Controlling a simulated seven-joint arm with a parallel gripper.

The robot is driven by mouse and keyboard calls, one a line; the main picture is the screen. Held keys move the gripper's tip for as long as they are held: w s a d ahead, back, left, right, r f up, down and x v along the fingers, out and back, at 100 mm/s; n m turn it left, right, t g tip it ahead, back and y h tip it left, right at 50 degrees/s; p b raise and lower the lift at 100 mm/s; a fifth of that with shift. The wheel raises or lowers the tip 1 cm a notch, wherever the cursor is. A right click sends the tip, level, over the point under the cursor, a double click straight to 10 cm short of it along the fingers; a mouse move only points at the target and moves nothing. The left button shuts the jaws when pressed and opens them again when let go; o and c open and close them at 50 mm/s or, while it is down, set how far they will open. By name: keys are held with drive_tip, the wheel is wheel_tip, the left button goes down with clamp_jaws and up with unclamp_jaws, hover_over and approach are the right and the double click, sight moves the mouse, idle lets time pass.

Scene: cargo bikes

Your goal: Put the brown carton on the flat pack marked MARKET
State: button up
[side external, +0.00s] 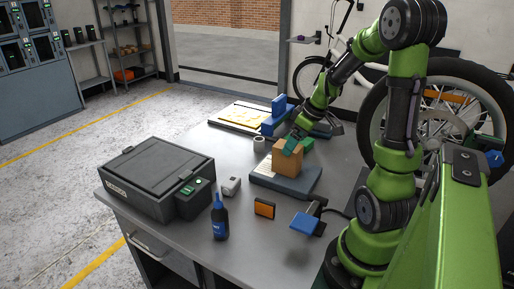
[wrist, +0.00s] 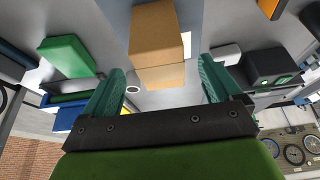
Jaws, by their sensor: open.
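The brown carton (side external: 288,161) stands upright on a dark grey flat pack (side external: 299,191) in the middle of the bench, in the side view. The pack has a pale printed area on its left part; I cannot read a name there. My gripper (side external: 292,146) is at the carton's upper part in the side view and hides some of it. In the wrist view the carton (wrist: 157,30) lies between and beyond the teal fingertips of my gripper (wrist: 160,68). The fingers are apart, with gaps on both sides of the carton.
A dark lidded case (side external: 155,175) fills the bench's front left. A white device (side external: 231,186), dark bottle (side external: 220,218), orange-faced block (side external: 265,208) and blue-topped stand (side external: 304,223) stand in front. Blue (side external: 275,122) and green (wrist: 66,56) objects lie behind, near a yellow-covered board (side external: 243,114).

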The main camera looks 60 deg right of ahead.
drive_tip(key=v, duration=0.5)
drive_tip(key=a+r+m+t, duration=0.1)
drive_tip(key=a+r, duration=0.1)
drive_tip(key=a, duration=0.7)
drive_tip(key=s+a+r+m+y, duration=0.1)
drive_tip(key=a+r, duration=0.2)
drive_tip(key=a, duration=0.6)
drive_tip(key=s+a+r+m+t+y, duration=0.1)
drive_tip(key=a+r+m, duration=0.1)
drive_tip(key=a, duration=0.6)
drive_tip(key=shift+a+r+t, duration=0.3)
drive_tip(key=shift+a, duration=0.1)
